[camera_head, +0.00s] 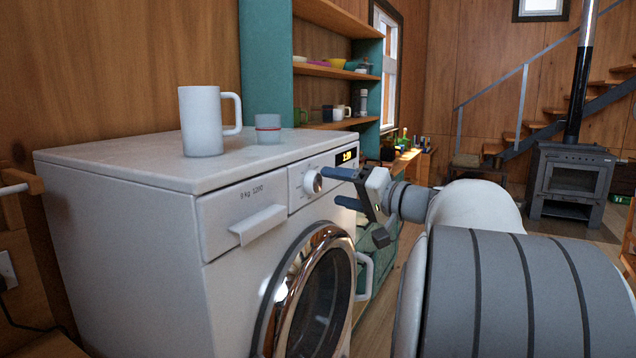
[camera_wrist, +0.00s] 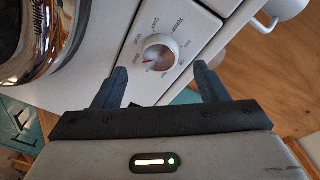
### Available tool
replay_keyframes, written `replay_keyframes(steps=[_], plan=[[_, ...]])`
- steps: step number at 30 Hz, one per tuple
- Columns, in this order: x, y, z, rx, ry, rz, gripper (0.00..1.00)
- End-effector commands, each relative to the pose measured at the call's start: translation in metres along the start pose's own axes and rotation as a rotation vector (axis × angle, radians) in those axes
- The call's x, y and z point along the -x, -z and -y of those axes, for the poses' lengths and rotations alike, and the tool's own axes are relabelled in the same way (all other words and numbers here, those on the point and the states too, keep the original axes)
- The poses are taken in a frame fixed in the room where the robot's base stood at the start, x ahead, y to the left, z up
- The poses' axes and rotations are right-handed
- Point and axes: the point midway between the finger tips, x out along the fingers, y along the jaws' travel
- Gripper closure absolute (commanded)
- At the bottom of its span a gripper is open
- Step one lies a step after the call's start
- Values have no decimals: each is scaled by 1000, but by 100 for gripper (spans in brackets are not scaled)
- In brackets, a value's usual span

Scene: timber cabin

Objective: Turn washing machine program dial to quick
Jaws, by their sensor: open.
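The white washing machine (camera_head: 130,240) stands at the left in the head view. Its silver program dial (camera_head: 312,182) is on the front panel, left of the lit display (camera_head: 346,156). In the wrist view the dial (camera_wrist: 158,57) has a red mark on its left side, with small labels around it, among them Rinse and what looks like Quick. My gripper (camera_head: 337,188) is open and empty in front of the panel, to the right of the dial. In the wrist view the dial lies ahead, between the two open fingers (camera_wrist: 160,85), apart from them.
A white mug (camera_head: 202,122) and a small grey cup (camera_head: 268,129) stand on the machine's top. The drawer handle (camera_head: 256,227) and the round door (camera_head: 312,295) with its handle (camera_head: 364,276) stick out from the front. A black stove (camera_head: 572,180) stands far right.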

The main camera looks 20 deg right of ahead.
Motion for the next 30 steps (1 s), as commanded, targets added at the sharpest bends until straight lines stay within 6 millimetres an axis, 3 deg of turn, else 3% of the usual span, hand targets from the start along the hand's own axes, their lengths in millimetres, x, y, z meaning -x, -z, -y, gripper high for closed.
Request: replay_keyframes(steps=[7, 18, 30], plan=[[-35, -1, 0, -2, 2, 4, 33], [-42, -2, 1, -2, 1, 4, 33], [-42, -2, 1, -2, 1, 5, 65]])
